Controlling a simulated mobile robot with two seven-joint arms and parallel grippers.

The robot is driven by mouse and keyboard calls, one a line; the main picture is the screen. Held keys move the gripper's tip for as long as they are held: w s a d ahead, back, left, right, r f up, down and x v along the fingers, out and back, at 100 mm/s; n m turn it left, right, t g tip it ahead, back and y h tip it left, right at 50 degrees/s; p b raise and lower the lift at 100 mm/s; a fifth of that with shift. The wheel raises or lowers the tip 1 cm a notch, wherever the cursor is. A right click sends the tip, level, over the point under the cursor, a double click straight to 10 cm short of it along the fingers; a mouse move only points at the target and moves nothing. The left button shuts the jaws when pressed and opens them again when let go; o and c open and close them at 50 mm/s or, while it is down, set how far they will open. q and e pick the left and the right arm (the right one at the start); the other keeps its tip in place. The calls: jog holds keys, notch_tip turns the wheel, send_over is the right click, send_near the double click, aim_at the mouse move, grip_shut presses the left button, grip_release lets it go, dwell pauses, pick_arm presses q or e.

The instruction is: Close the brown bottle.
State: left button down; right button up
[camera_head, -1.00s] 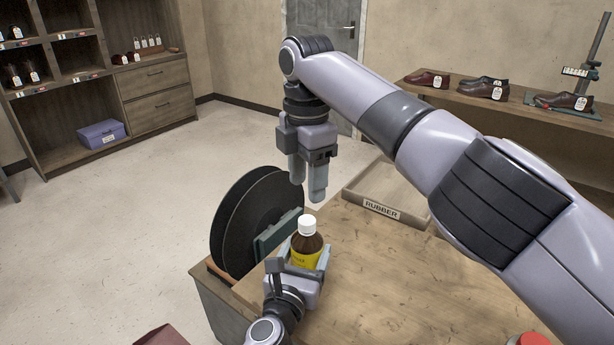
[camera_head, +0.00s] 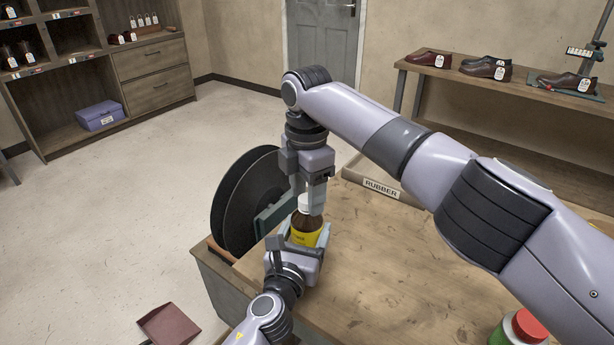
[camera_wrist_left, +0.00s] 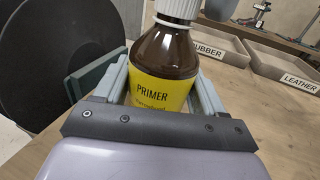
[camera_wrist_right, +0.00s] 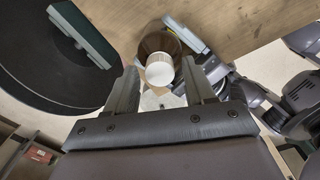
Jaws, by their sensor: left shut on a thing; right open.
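The brown bottle (camera_head: 306,226) with a yellow label stands upright at the bench's left end; its label reads PRIMER in the left wrist view (camera_wrist_left: 163,62). A white cap (camera_wrist_left: 180,8) sits on its neck, also seen from above in the right wrist view (camera_wrist_right: 160,70). I cannot tell how tight it is. My left gripper (camera_head: 302,240) is shut on the bottle's body, low at the label. My right gripper (camera_head: 309,196) points down over the bottle, open, its fingers on either side of the cap. I cannot tell whether they touch it.
A large black disc (camera_head: 245,200) on a green holder stands close to the left of the bottle. A tray marked RUBBER (camera_head: 381,188) is behind to the right. A red-lidded container (camera_head: 522,330) is at the near right. The middle of the bench (camera_head: 390,260) is clear.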

jog(key=shift+f, duration=0.2)
jog(key=shift+c, duration=0.3)
grip_shut()
